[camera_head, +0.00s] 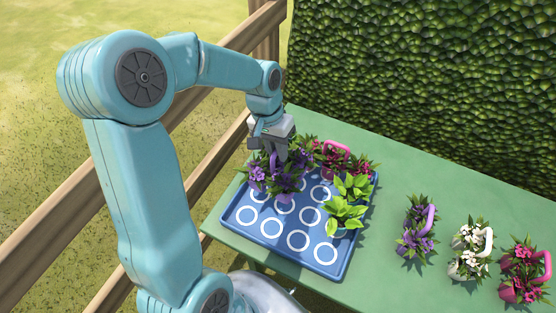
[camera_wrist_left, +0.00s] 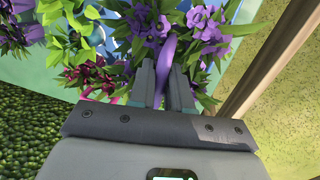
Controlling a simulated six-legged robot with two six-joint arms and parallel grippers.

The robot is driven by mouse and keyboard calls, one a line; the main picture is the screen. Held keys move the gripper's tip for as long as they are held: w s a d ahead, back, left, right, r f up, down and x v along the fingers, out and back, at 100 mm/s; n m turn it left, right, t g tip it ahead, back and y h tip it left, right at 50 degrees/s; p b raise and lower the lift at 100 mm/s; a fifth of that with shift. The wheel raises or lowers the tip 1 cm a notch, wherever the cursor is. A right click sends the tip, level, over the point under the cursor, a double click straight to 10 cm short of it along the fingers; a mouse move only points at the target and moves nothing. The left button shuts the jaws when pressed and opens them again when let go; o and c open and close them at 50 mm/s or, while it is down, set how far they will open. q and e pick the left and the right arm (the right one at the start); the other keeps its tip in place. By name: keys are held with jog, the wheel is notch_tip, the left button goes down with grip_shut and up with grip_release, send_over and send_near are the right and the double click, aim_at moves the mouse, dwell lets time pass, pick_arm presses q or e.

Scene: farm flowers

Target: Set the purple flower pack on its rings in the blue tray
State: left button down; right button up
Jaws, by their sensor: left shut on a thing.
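My left gripper (camera_head: 275,148) points down over the far left part of the blue tray (camera_head: 335,268). It is shut on the handle of a purple flower pack (camera_head: 288,184). In the left wrist view the purple handle (camera_wrist_left: 168,52) stands between the two fingers (camera_wrist_left: 165,80), with purple flowers (camera_wrist_left: 205,25) on both sides. The pack is over the tray's far left rings; leaves hide its base, so I cannot tell whether it touches the tray. White rings (camera_head: 271,228) show bare in the near and left part of the tray. My right gripper is not in view.
In the tray, a dark red flower pack with a pink handle (camera_head: 337,148) stands at the back and a green leafy pack (camera_head: 345,212) at the right. Another purple pack (camera_head: 417,240), a white pack (camera_head: 470,255) and a magenta pack (camera_head: 522,268) stand on the green table (camera_head: 400,285). A hedge (camera_head: 440,90) rises behind.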

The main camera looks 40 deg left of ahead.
aim_at(280, 170)
pick_arm(q)
notch_tip(280, 170, down, 4)
jog(key=shift+f, duration=0.1)
jog(key=shift+w+f, duration=0.15)
jog(key=shift+f, duration=0.15)
jog(key=shift+f, duration=0.1)
jog(key=c, duration=1.1)
grip_release()
jog(key=shift+o, duration=0.2)
